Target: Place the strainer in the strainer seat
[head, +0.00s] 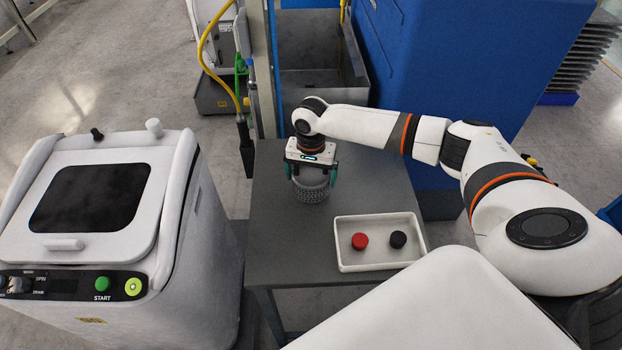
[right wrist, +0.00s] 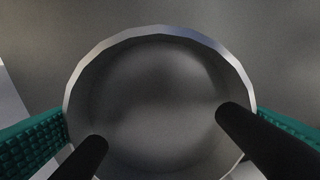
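The strainer (head: 312,190) is a grey round basket with a perforated side, upright at the grey table. My right gripper (head: 312,176) points down over it, with one green finger pad on each side. In the right wrist view the strainer's round metal rim (right wrist: 160,33) lies between the two green pads, which appear right beside it. I cannot tell whether the pads press on it, or whether its base rests on the table. I cannot make out a strainer seat. My left gripper is not in view.
The grey table (head: 285,235) also bears a white tray (head: 343,258) with a red knob (head: 360,241) and a black knob (head: 398,239). A white machine (head: 190,270) with a closed, dark-windowed lid stands left. A blue cabinet (head: 470,60) stands behind. The table's left part is clear.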

